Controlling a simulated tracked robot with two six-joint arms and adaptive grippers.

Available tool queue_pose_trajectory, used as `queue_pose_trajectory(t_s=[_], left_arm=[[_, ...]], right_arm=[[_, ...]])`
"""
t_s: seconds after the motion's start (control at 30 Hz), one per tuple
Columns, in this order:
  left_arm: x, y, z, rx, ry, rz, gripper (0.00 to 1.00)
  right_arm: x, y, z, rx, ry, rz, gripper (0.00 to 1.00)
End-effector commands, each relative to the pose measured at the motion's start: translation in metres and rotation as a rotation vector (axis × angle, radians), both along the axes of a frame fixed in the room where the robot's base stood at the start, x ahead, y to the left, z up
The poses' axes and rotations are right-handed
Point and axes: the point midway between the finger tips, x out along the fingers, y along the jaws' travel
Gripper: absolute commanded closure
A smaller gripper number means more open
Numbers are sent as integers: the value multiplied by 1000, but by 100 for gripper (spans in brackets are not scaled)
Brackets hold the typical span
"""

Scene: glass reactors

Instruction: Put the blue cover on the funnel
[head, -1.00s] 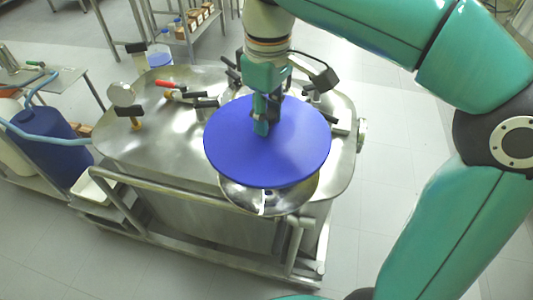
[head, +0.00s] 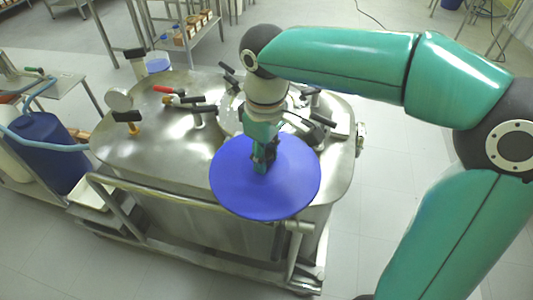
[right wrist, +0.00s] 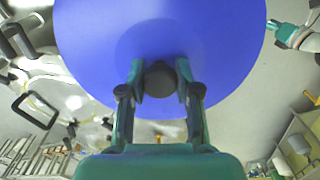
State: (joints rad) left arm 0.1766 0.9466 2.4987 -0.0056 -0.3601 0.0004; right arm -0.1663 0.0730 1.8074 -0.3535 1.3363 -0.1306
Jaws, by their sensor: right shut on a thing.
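The blue cover (head: 292,188) is a wide round disc at the front right of the steel reactor. My right gripper (head: 264,158) points down at its middle and is shut on its knob. In the right wrist view the fingers (right wrist: 158,82) pinch the dark knob, with the blue disc (right wrist: 160,25) filling the top. The funnel cannot be seen; the cover hides the spot where its steel rim showed earlier. I cannot tell whether the cover touches the funnel. My left gripper is not in view.
The steel reactor (head: 160,140) carries several black-handled valves and clamps on its lid, close behind the cover. A frame rail (head: 150,192) runs along its front. A blue drum (head: 48,145) stands at the left. The floor in front is clear.

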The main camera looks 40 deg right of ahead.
Motion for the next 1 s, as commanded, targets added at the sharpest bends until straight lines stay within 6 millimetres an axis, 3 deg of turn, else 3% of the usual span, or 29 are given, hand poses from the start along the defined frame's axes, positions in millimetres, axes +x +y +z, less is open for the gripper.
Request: queue_pose_trajectory(t_s=[0.07, 0.1, 0.23, 0.67, 0.87, 1.0], left_arm=[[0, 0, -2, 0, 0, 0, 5], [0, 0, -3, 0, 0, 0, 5], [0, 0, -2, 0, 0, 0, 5], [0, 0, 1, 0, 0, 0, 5], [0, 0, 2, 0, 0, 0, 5], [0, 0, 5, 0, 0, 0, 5]], right_arm=[[0, 0, -3, 0, 0, 0, 100], [0, 0, -3, 0, 0, 1, 66], [0, 0, -2, 0, 0, 1, 44], [1, 0, 4, 0, -2, 1, 43], [1, 0, 33, 1, -5, 1, 43], [1, 0, 62, 1, -5, 0, 43]])
